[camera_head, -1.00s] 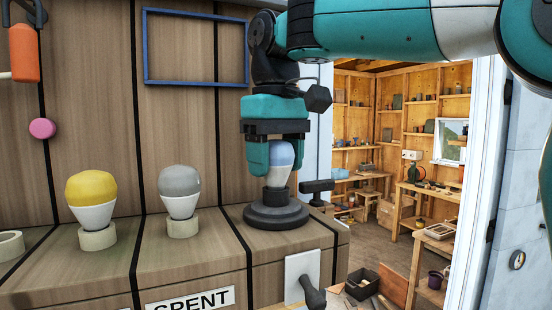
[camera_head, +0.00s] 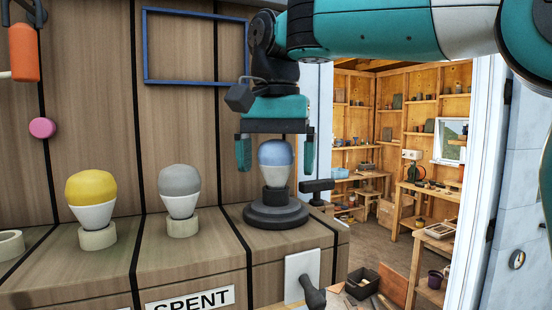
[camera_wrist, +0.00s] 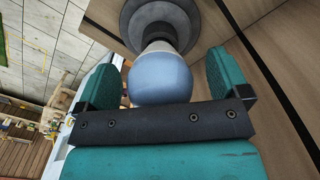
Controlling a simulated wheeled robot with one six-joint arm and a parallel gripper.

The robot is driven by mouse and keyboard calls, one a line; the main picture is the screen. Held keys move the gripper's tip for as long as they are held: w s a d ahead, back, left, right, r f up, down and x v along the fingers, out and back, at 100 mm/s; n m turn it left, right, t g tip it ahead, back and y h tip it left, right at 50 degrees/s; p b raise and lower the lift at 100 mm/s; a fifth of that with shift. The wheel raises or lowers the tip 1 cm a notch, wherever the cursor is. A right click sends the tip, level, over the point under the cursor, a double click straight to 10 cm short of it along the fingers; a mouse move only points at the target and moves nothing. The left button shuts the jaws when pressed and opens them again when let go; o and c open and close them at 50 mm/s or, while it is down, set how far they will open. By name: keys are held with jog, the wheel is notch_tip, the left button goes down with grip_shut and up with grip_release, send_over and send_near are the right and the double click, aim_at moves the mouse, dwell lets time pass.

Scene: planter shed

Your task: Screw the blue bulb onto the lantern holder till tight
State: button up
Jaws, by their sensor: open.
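The blue bulb (camera_head: 276,158) stands upright in the dark grey lantern holder (camera_head: 276,215), at the right end of the wooden bench. Its white lower part goes into the holder's collar; I cannot tell how tight it is. My gripper (camera_head: 275,160) points down over the bulb. Its two teal fingers are spread wide, one on each side, with a gap to the bulb. In the wrist view the blue bulb (camera_wrist: 160,77) lies between the open fingers (camera_wrist: 170,80), and the round holder (camera_wrist: 158,22) shows behind it.
A yellow bulb (camera_head: 91,190) and a grey bulb (camera_head: 179,182) stand in pale rings to the left. A sign reading SPENT (camera_head: 190,300) is on the bench front. A black handle (camera_head: 317,187) is close right of the holder. A blue frame (camera_head: 196,83) is on the wall behind.

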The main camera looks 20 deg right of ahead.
notch_tip(320, 180, up, 12)
jog(key=shift+p, duration=0.95)
